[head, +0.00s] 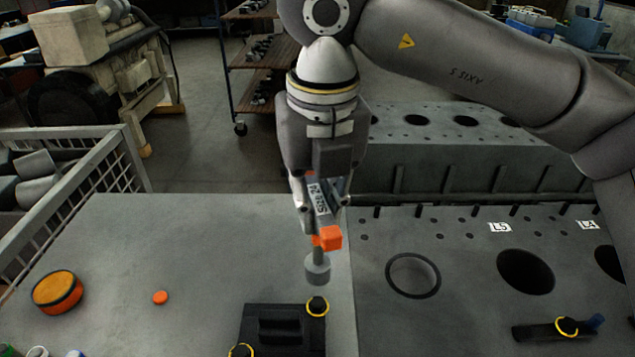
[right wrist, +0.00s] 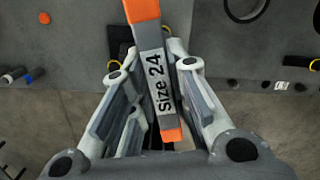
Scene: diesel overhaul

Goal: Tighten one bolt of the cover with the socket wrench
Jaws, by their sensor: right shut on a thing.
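My right gripper (head: 322,200) is shut on the socket wrench, a grey bar with orange ends labelled "Size 24" (head: 319,198). The wrench also shows between the fingers in the right wrist view (right wrist: 157,80). Its grey socket (head: 317,269) points down and hangs just above a bolt with a yellow ring (head: 317,306), seemingly apart from it. That bolt sits at the back right corner of the black cover (head: 255,318), which has a raised handle. A second yellow-ringed bolt (head: 241,350) is at the cover's front left, cut by the frame edge. My left gripper is not in view.
A grey engine block (head: 460,290) with round bores lies right of the worktop (head: 200,235). A black part with a yellow ring (head: 540,331) rests on it. An orange round tin (head: 57,292) and small orange disc (head: 160,297) lie left. A metal crate (head: 115,160) stands beyond.

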